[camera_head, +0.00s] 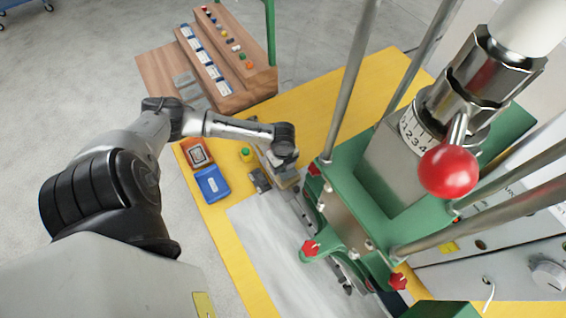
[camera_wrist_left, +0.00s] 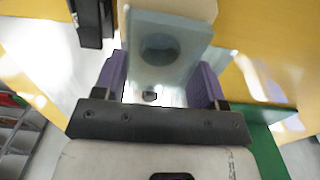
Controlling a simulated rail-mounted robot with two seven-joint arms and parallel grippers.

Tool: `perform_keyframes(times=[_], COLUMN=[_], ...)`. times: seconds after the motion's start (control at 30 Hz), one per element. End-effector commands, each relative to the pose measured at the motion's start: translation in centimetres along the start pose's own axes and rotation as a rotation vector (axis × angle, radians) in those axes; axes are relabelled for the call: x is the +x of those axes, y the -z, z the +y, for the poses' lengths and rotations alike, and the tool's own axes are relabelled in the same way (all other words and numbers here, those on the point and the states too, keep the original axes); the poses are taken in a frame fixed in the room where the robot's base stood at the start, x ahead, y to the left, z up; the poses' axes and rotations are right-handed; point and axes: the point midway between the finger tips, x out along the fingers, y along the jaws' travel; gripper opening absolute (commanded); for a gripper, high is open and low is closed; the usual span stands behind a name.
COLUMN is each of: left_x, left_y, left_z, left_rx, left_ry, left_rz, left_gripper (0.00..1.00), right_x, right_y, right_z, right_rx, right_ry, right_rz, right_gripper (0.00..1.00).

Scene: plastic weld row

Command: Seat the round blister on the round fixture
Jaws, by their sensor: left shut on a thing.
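My left gripper (camera_wrist_left: 161,76) has its two purple fingers shut on the sides of a translucent grey-blue square piece with a round hollow, which looks like the round blister (camera_wrist_left: 185,72). In the head view my left arm reaches over the yellow table, with its wrist above a small pale stack (camera_head: 274,161) left of the green press. The blister cannot be made out clearly in the head view. I cannot pick out the round fixture for certain. My right gripper is not in view.
The green press (camera_head: 345,213) with steel columns and a red ball knob (camera_head: 447,171) stands close on the right. A blue tray (camera_head: 212,185) and a red-brown tray (camera_head: 198,154) lie to the left. A grey sheet (camera_head: 270,245) covers the near table.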

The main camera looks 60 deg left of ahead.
Motion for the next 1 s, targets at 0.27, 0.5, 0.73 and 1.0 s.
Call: perform_keyframes(times=[0.27, 0.5, 0.73, 1.0], left_x=[0.6, 1.0, 1.5, 1.6], left_y=[0.0, 0.0, 0.0, 0.0], left_z=[0.0, 0.0, 0.0, 0.0], left_rx=[0.000, 0.000, 0.000, 0.000], left_ry=[0.000, 0.000, 0.000, 0.000], left_rz=[0.000, 0.000, 0.000, 0.000], left_gripper=[0.50, 0.50, 0.50, 0.50], right_x=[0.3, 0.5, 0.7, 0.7], right_y=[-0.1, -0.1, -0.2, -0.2], right_z=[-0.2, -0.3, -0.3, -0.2], right_rx=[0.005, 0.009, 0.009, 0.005], right_ry=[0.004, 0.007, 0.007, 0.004], right_rz=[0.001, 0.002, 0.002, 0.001], right_gripper=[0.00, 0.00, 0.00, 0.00])
